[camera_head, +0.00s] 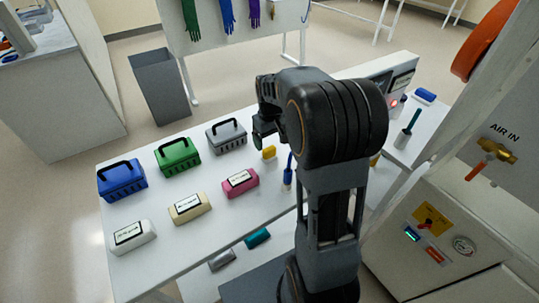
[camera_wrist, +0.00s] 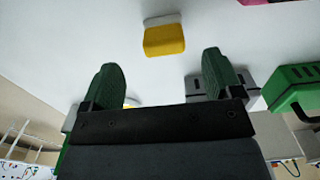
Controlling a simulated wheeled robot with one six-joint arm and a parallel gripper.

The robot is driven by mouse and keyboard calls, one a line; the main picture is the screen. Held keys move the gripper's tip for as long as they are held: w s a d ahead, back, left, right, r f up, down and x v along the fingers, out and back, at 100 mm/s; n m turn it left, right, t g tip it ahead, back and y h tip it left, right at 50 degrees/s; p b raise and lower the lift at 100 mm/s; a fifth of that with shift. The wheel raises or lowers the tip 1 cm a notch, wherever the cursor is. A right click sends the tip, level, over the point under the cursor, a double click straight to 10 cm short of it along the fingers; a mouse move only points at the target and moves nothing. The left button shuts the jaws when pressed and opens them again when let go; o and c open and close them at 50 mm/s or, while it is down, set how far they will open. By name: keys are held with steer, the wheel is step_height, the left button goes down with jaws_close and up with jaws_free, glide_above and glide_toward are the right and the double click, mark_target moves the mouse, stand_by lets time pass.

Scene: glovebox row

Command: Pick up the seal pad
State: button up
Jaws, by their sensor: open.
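A small yellow block with a pale strip along one side, which I take to be the seal pad, lies on the white table (camera_head: 237,208). The yellow block (camera_head: 269,152) sits just below my gripper (camera_head: 262,138) in the head view, beside the grey case. In the wrist view the yellow block (camera_wrist: 165,40) is at the upper middle, beyond and between the green fingertips of my gripper (camera_wrist: 162,72). The fingers are spread wide and hold nothing. They look apart from the block. In the head view my arm hides part of the table.
Blue (camera_head: 122,180), green (camera_head: 177,155) and grey (camera_head: 226,136) handled cases line the table's back. White (camera_head: 132,236), tan (camera_head: 190,206) and pink (camera_head: 240,183) labelled blocks lie in front. A blue-handled tool (camera_head: 288,176) stands near my arm. A glovebox cabinet (camera_head: 440,245) is at right.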

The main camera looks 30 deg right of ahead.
mark_target(269, 148)
steer(key=shift+a+f, duration=0.2)
steer(key=shift+f, duration=3.3)
steer(key=c, duration=1)
steer(key=shift+r, duration=0.1)
